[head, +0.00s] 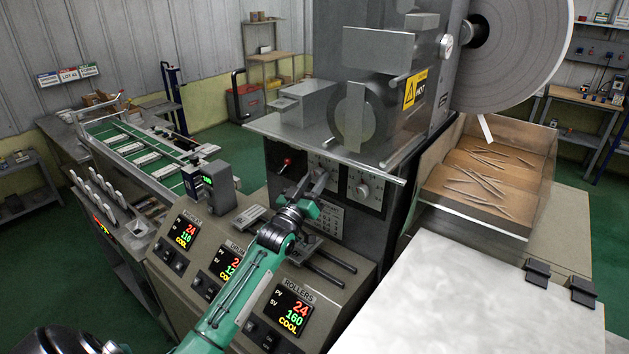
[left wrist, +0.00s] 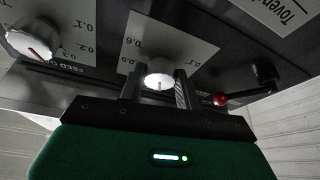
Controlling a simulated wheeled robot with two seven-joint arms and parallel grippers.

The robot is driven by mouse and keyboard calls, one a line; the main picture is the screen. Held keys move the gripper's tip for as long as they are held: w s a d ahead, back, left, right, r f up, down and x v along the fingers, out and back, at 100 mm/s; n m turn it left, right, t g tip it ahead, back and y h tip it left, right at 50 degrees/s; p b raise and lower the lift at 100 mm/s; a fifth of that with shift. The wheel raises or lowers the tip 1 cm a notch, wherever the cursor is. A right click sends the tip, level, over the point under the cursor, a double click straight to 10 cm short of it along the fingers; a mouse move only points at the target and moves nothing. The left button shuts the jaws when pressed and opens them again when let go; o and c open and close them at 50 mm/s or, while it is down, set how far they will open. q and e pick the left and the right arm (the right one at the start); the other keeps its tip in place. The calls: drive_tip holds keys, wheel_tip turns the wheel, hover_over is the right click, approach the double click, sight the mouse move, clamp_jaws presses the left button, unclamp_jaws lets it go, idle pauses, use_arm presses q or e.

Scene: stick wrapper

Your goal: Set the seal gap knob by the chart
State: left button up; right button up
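The seal gap knob (left wrist: 159,76) is a white round knob with a red pointer line on a white scale plate (left wrist: 190,45) in the left wrist view. My left gripper (left wrist: 160,80) has one finger on each side of it, with no clear space seen between fingers and knob. In the head view my left gripper (head: 316,182) is at the dark machine panel and hides this knob. A small plate with a printed grid (head: 329,216), perhaps the chart, is on the panel below the gripper; its print is too small to read. My right gripper is not in view.
A second white knob (head: 363,190), marked FEED in the wrist view (left wrist: 32,40), is beside the gripper. A red-tipped lever (head: 287,160) is on the other side. A metal shelf (head: 320,143) overhangs the panel. The sloped console with displays (head: 292,309) lies below the arm.

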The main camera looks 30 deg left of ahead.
use_arm(q)
drive_tip(key=shift+f+m+h+b, duration=0.2)
drive_tip(key=shift+m+h+b, duration=0.2)
drive_tip(key=shift+m+b, duration=0.45)
drive_tip(key=m+h+b, duration=0.2)
drive_tip(key=m, duration=0.1)
drive_tip(key=shift+a+m, duration=0.15)
drive_tip(key=shift+m, duration=0.1)
drive_tip(key=m+h+b, duration=0.1)
drive_tip(key=m, duration=0.2)
drive_tip(key=shift+m+h+b, duration=0.3)
drive_tip(key=shift+h, duration=0.1)
drive_tip(key=shift+a+r+m+g+h+b, duration=0.1)
drive_tip(key=shift+m+g+h+b, duration=0.3)
drive_tip(key=shift+m, duration=0.65)
drive_tip(key=shift+a+r+m+g+h+b, duration=0.15)
drive_tip(key=shift+m+h, duration=0.35)
drive_tip(key=shift+m, duration=0.55)
drive_tip(key=shift+d+f, duration=0.1)
drive_tip(key=o, duration=1)
